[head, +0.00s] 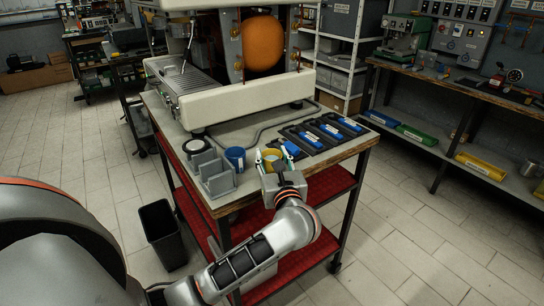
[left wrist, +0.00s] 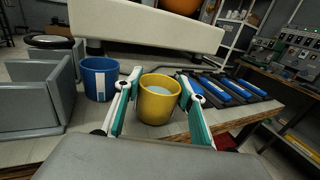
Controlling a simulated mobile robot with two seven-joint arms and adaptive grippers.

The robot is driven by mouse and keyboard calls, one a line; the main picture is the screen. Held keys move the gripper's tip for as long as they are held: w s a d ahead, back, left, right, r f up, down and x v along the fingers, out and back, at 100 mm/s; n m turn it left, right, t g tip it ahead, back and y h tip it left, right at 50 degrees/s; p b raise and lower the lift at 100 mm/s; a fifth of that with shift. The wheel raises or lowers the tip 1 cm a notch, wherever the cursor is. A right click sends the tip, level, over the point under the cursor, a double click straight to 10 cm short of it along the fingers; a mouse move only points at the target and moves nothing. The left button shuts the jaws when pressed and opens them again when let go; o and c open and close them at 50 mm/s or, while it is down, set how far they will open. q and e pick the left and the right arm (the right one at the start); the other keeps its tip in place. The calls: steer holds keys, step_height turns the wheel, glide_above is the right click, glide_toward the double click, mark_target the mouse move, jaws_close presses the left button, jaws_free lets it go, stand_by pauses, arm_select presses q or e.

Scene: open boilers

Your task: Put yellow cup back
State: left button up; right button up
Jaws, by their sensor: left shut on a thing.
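The yellow cup (head: 271,154) is at the front of the cart top, upright, and shows its pale inside in the left wrist view (left wrist: 158,100). My left gripper (head: 271,161) reaches in from the front and is shut on the yellow cup, with one green-padded finger on each side. Whether the cup's base touches the cart top cannot be told. A blue cup (head: 235,158) with a white label stands to its left, also in the left wrist view (left wrist: 98,78). My right gripper is not in view.
A grey slotted holder (head: 216,182) stands left of the blue cup. Black trays with blue pieces (head: 309,140) lie to the right. The cream machine (head: 245,101) rises behind. The cart's front edge (head: 330,160) is close, and a black bin (head: 163,234) stands on the floor.

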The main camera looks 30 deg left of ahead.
arm_select(q)
steer(key=shift+f, duration=0.2)
steer(key=o, duration=1.2)
steer(key=shift+r, duration=0.1)
